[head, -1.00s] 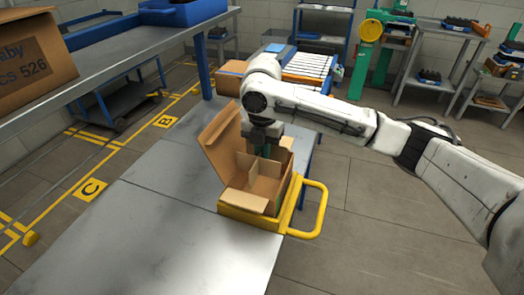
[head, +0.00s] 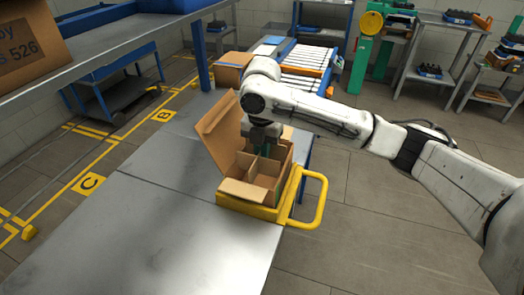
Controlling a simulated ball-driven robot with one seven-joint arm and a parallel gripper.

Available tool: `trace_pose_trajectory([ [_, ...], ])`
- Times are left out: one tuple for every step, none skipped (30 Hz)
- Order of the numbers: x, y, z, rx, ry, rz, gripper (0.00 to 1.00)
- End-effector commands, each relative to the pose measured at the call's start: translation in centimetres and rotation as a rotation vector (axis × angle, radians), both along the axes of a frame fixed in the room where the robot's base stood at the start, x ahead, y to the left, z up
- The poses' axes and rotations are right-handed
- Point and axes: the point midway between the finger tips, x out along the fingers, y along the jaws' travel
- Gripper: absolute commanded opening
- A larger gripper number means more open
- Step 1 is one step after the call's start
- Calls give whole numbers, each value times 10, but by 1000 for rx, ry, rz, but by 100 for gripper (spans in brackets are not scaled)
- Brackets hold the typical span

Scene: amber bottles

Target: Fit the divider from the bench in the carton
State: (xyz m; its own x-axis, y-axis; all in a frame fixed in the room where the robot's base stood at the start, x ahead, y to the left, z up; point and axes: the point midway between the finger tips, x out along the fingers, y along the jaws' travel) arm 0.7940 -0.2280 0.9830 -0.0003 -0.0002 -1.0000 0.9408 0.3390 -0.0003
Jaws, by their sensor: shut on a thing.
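The open cardboard carton (head: 248,190) sits in a yellow holder with a looped handle at the right edge of the metal bench (head: 165,220). Its large flap stands up on the left. The cardboard divider (head: 267,167) is inside the carton, its crossed panels splitting the inside into compartments. My gripper (head: 264,148) points down over the carton and is shut on the divider's upper part. The arm reaches in from the right. The fingertips are small and partly shaded, and whether the divider touches the carton's bottom is hidden.
The yellow handle (head: 322,200) sticks out past the bench's right edge. A closed cardboard box (head: 232,70) and a roller conveyor (head: 303,75) lie behind. A raised shelf with a large carton (head: 30,35) is at upper left. The bench's near part is bare.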

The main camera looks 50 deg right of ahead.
Motion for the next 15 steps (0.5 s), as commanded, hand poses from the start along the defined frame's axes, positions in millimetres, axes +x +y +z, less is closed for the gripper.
trace_pose_trajectory([
  [0, 0, 0, 0, 0, 0, 0],
  [0, 0, 0, 0, 0, 0, 0],
  [0, 0, 0, 0, 0, 0, 0],
  [0, 0, 0, 0, 0, 0, 0],
  [0, 0, -1, 0, 0, 0, 0],
  [0, 0, -2, 0, 0, 0, 0],
  [0, 0, -2, 0, 0, 0, 0],
  [0, 0, -3, 0, 0, 0, 0],
  [0, 0, -4, 0, 0, 0, 0],
  [0, 0, -5, 0, 0, 0, 0],
  [0, 0, -6, 0, 0, 0, 0],
  [0, 0, -7, 0, 0, 0, 0],
  [0, 0, -8, 0, 0, 0, 0],
  [0, 0, -9, 0, 0, 0, 0],
  [0, 0, -10, 0, 0, 0, 0],
])
